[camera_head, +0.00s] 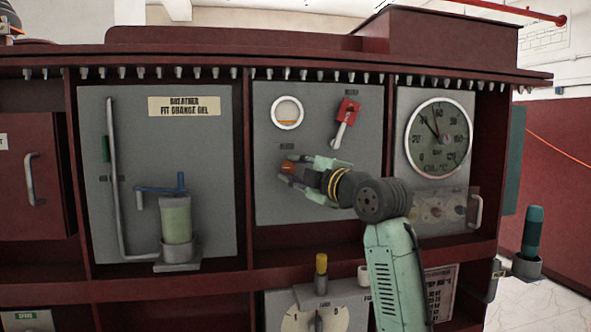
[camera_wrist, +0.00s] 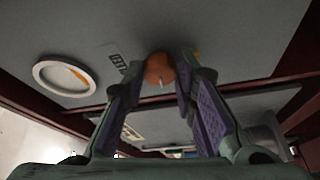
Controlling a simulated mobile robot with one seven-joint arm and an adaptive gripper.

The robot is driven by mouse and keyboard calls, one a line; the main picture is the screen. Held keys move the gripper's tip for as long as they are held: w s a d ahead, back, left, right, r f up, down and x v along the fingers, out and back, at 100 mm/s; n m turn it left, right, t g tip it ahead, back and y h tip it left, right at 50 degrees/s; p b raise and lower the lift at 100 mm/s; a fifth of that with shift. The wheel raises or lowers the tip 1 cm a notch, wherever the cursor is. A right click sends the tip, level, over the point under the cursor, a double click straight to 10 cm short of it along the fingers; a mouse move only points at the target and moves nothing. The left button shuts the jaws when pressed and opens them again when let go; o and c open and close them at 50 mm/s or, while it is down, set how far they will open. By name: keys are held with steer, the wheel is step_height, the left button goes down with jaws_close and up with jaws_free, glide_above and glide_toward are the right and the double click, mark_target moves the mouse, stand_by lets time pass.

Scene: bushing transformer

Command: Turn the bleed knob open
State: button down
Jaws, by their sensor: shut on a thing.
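The bleed knob (camera_head: 288,167) is a small orange-brown round knob on the grey middle panel, below the round sight glass. A small dark label sits just above it. My gripper (camera_head: 297,166) reaches it from the right, with its fingers around the knob. In the wrist view the knob (camera_wrist: 159,69) shows between the tips of my gripper (camera_wrist: 157,77), with a short pale mark on its face. The fingers are shut on it. Part of the knob's sides is hidden by the fingertips.
A white-ringed sight glass (camera_head: 287,112) and a red-and-white lever (camera_head: 345,121) sit above my gripper. A large dial gauge (camera_head: 439,138) is to the right. A breather with a green cylinder (camera_head: 176,220) stands left. A yellow-topped post (camera_head: 321,273) rises below.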

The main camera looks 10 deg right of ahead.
steer(key=shift+r+n, duration=0.1)
steer(key=shift+n, duration=0.4)
steer(key=c, duration=1.3)
jaws_free()
steer(key=v, duration=1.2)
steer(key=shift+r, duration=0.2)
